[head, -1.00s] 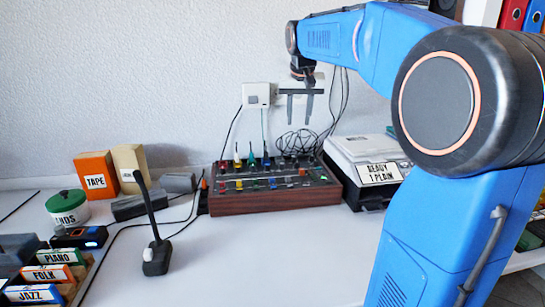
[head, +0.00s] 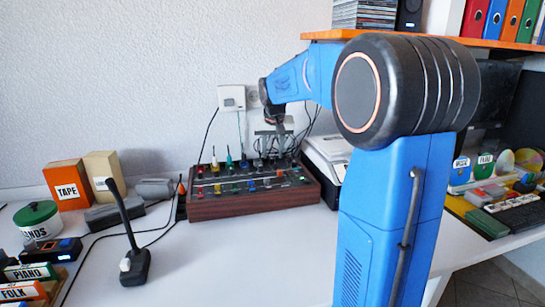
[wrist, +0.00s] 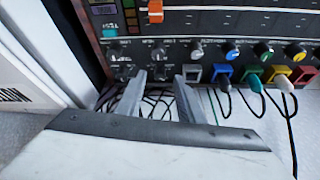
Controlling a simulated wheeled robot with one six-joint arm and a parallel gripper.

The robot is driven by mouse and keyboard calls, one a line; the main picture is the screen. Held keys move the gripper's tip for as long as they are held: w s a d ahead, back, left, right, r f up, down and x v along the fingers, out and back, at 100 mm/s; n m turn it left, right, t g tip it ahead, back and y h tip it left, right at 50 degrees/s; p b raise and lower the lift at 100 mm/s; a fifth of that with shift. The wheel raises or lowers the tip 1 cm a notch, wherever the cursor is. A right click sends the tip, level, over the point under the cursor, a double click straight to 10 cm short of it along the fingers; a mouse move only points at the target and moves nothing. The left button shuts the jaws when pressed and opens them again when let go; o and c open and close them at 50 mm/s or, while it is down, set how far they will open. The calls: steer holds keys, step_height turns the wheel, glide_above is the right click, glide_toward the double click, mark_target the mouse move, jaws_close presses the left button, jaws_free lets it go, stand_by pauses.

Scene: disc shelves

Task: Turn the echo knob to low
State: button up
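The mixer (head: 255,207) is a dark panel in a wooden case on the white table. In the wrist view its back row of knobs shows, with two black knobs, one at the left (wrist: 114,52) and one to its right (wrist: 158,53), then a grey one (wrist: 196,54). Their labels are too blurred for me to tell which is echo. My gripper (wrist: 161,76) is open and empty, its two fingers apart just short of the second black knob. In the head view my gripper (head: 271,143) hangs over the mixer's back right part.
Coloured plugs with cables, one of them green (wrist: 256,82), line the mixer's back edge. Loose black cables lie behind it. A white-topped machine (head: 328,150) stands close at its right. A microphone (head: 128,240) stands at the front left; the table before the mixer is clear.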

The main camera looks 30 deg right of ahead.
mark_target(272, 160)
steer(key=shift+x, duration=1.25)
steer(key=shift+c, duration=0.4)
jaws_close()
steer(key=shift+n, duration=0.4)
steer(key=n, duration=0.1)
steer(key=n+y, duration=0.1)
steer(key=shift+s+d+n, duration=0.1)
steer(key=shift+d+n, duration=0.15)
steer(key=shift+n, duration=0.15)
steer(key=shift+d+n+y, duration=0.15)
steer(key=shift+n+y, duration=0.75)
steer(key=shift+n, duration=1.1)
